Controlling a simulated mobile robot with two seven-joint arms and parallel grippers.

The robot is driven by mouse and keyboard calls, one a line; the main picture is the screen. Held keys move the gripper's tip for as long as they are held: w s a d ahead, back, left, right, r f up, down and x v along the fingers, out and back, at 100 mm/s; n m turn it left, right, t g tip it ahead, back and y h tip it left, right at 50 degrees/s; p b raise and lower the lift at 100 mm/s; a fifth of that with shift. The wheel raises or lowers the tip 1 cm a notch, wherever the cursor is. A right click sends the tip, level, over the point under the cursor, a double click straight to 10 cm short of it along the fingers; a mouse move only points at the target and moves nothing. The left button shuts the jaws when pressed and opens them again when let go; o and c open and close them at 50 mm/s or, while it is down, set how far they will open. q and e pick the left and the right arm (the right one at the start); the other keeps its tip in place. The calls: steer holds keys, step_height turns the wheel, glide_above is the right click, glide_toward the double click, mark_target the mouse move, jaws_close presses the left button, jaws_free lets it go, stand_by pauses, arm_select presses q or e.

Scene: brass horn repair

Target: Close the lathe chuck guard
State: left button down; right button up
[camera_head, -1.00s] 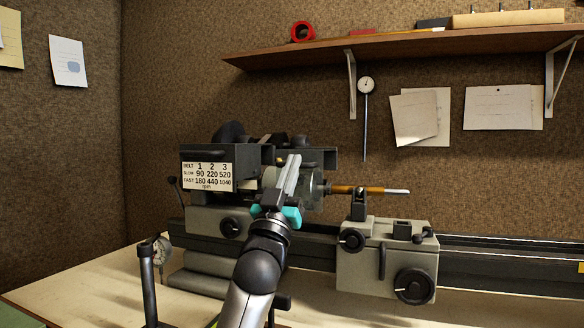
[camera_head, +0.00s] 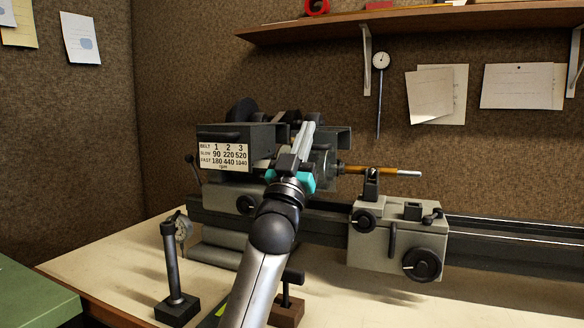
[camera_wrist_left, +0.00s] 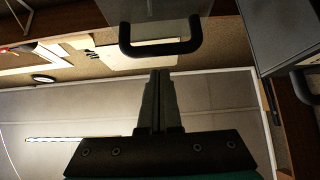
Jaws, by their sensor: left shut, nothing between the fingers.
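The lathe (camera_head: 395,228) stands on the bench, its headstock (camera_head: 208,133) with a belt-speed plate at the left. A grey chuck (camera_head: 322,165) shows partly behind my left gripper (camera_head: 308,126). The gripper is shut and empty, its fingers pointing up in front of the chuck area. In the left wrist view, the closed fingertips (camera_wrist_left: 158,74) are just below a black U-shaped handle (camera_wrist_left: 160,48) on a see-through panel (camera_wrist_left: 165,10), which looks like the guard. I cannot tell whether they touch. In the head view my gripper hides most of this area. My right gripper is out of view.
A brass-coloured rod (camera_head: 370,170) extends right from the chuck toward the carriage. A dial gauge stand (camera_head: 174,265) and a small wood-based stand (camera_head: 287,312) are at the front. A wall shelf (camera_head: 430,23) is above. A green surface (camera_head: 35,295) is at lower left.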

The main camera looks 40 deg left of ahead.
arm_select(q)
steer(key=p+v, duration=0.1)
steer(key=v, duration=0.8)
steer(key=shift+s+f, duration=0.15)
steer(key=shift+f, duration=0.05)
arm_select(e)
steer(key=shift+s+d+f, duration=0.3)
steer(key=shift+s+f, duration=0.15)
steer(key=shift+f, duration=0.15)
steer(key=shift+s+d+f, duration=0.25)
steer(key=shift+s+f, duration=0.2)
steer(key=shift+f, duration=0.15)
